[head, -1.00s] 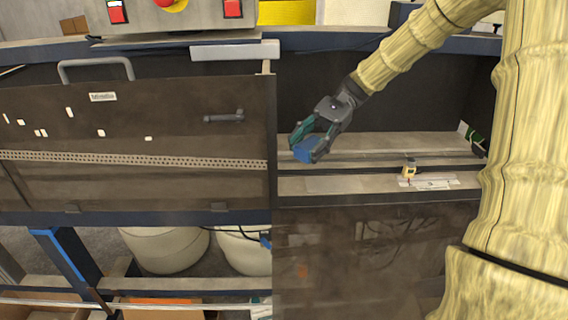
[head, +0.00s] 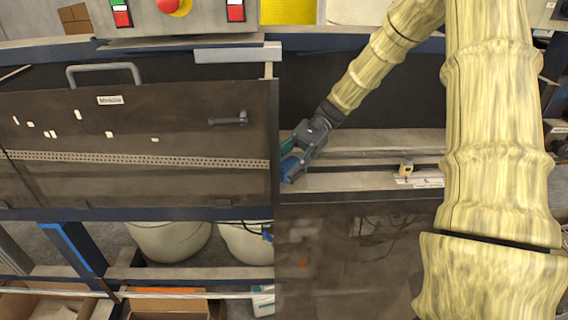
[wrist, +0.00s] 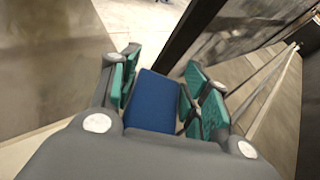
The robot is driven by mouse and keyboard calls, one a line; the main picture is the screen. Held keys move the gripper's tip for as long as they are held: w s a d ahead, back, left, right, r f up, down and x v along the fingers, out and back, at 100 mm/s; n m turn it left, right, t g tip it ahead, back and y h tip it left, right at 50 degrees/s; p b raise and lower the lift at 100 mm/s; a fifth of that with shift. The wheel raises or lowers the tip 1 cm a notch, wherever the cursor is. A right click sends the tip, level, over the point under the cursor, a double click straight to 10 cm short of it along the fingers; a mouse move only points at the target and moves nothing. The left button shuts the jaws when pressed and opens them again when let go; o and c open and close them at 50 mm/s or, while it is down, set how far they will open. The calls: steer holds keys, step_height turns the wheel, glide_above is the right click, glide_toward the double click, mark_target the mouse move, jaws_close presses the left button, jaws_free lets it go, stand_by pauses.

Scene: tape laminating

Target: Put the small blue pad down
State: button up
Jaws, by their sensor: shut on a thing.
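The small blue pad (head: 289,168) is between the fingers of my gripper (head: 287,160), at the right edge of the dark hinged panel, in the head view. In the wrist view the pad (wrist: 152,101) shows as a blue block between the green-lined fingers of my gripper (wrist: 160,90), which is shut on it. The pad is held at or just above the pale ledge (head: 350,182); I cannot tell whether it touches. Part of the pad is hidden by the fingers.
The dark panel (head: 130,185) with a handle stands left of the gripper. Control boxes with a red button (head: 174,6) are at the top.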

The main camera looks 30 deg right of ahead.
mark_target(286, 167)
steer(key=shift+w+d+f, duration=0.1)
steer(key=shift+f, duration=0.15)
steer(key=shift+f, duration=0.15)
steer(key=o, duration=1)
steer(key=b+v, duration=0.2)
steer(key=v, duration=0.4)
steer(key=shift+w+d+r+b, duration=0.15)
steer(key=shift+d+r+b, duration=0.25)
steer(key=shift+d, duration=0.15)
